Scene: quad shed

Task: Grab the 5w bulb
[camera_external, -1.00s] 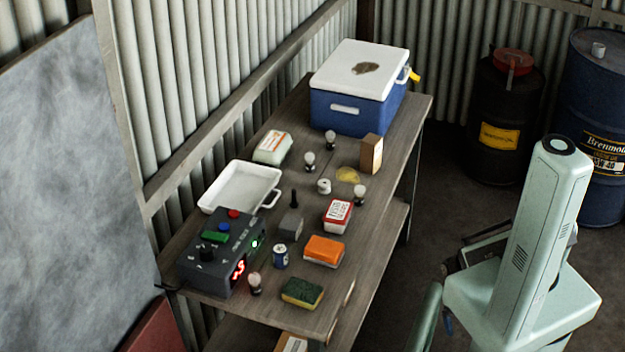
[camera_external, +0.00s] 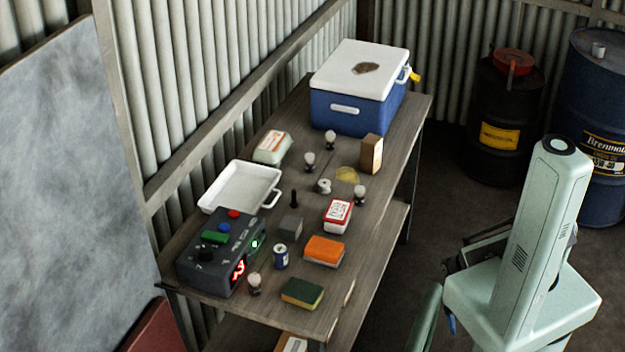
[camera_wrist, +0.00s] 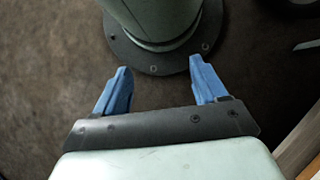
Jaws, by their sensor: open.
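Several small bulbs stand on the wooden table in the external view: one at the near end beside the control box (camera_external: 254,283), a bulb (camera_external: 360,194) near the right edge, a bulb (camera_external: 309,161) in the middle, and a bulb (camera_external: 330,140) near the cooler. Their wattage markings are too small to read, so I cannot tell which is 5w. My gripper (camera_wrist: 160,72) is open and empty, its blue fingers spread above the floor by my own base. In the external view it is mostly hidden at the lower right, away from the table.
The table (camera_external: 300,100) also holds a blue cooler (camera_external: 335,112), white tray (camera_external: 240,187), control box (camera_external: 222,250), can (camera_external: 281,257), sponges (camera_external: 324,251), red-and-white box (camera_external: 338,214) and small white roll-like item (camera_external: 323,186). Corrugated walls stand behind. Drums (camera_external: 498,120) stand at the back right.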

